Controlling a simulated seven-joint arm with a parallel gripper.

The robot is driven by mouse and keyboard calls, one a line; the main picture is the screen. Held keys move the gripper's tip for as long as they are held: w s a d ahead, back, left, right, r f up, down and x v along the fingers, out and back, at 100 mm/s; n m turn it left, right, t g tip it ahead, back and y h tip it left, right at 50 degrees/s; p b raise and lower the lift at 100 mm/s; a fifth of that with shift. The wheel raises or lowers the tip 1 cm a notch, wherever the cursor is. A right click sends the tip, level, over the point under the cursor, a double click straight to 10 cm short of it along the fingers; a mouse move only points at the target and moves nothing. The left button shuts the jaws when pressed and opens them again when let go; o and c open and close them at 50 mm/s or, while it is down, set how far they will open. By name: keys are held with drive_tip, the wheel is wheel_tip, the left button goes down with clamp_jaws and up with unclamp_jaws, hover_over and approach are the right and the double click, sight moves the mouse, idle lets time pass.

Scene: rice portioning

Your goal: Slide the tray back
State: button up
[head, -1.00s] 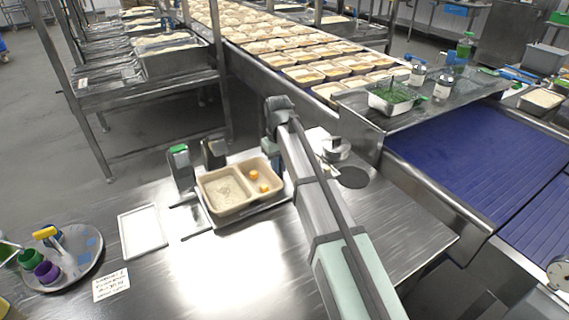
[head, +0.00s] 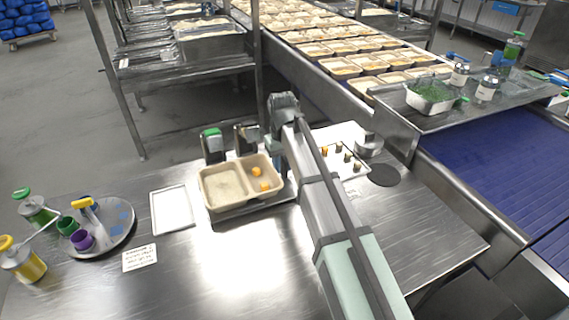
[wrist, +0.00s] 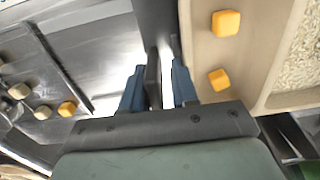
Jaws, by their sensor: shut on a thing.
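The beige tray (head: 231,211) has two compartments, with rice (head: 223,186) in the left one and two orange cubes (head: 264,186) in the right one. It sits level on a low metal plate (head: 292,190), below two dark posts. In the wrist view the tray's wall (wrist: 203,70) runs along the right of my gripper (wrist: 163,80). The exact contact is hidden, and in the head view my arm covers the fingertips.
A white board (head: 172,209) lies close to the tray's left. A round platter (head: 112,238) with cups stands farther left. A holder with small cubes (head: 345,165) is just right of my arm. The front of the table (head: 240,270) is clear.

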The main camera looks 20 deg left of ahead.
idle(0.4)
wheel_tip(320, 180, up, 14)
idle(0.6)
drive_tip(key=shift+f, duration=0.1)
